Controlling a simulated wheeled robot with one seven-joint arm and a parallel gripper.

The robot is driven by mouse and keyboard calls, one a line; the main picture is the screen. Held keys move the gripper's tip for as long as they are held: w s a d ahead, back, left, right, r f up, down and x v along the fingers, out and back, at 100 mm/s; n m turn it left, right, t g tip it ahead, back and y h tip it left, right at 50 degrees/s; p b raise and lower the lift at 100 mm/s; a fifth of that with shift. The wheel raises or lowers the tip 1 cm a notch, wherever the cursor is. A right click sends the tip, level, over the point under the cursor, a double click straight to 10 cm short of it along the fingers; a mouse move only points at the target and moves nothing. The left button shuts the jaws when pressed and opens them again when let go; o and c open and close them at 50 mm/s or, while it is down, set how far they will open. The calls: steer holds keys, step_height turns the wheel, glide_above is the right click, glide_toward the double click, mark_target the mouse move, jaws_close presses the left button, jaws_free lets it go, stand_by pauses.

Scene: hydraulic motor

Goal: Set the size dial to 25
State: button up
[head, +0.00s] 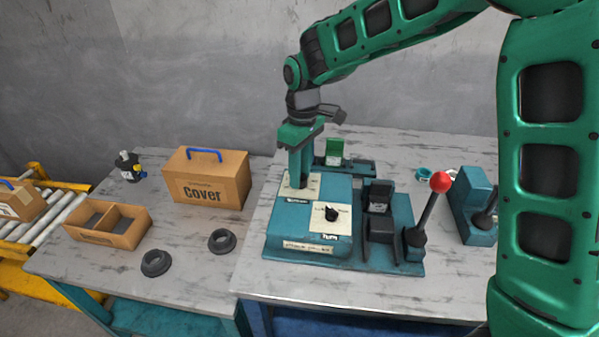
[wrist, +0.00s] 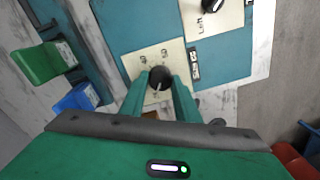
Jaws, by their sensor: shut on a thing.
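The size dial is a round black knob (wrist: 159,77) on a cream plate on top of the teal machine (head: 296,237). My gripper (head: 299,186) points straight down at this dial from above. In the wrist view its two green fingers (wrist: 160,84) stand on either side of the knob and are shut on it. In the head view the fingers hide most of this dial.
A second black dial (head: 331,214) sits on another cream plate nearer the machine's front. A lever with a red ball (head: 440,182) rises at its right. A green block (head: 335,149) stands behind. A cover box (head: 206,178) and black rings (head: 156,262) lie on the left table.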

mark_target(302, 175)
steer(key=shift+w+d+n, duration=0.1)
steer(key=shift+w+n, duration=0.05)
steer(key=shift+n, duration=0.45)
steer(key=o, duration=1)
steer(key=shift+o, duration=0.2)
step_height(302, 175, up, 11)
steer(key=shift+w+d, duration=0.15)
steer(key=shift+w, duration=0.15)
steer(key=shift+s+f, duration=0.1)
steer(key=shift+f, duration=0.05)
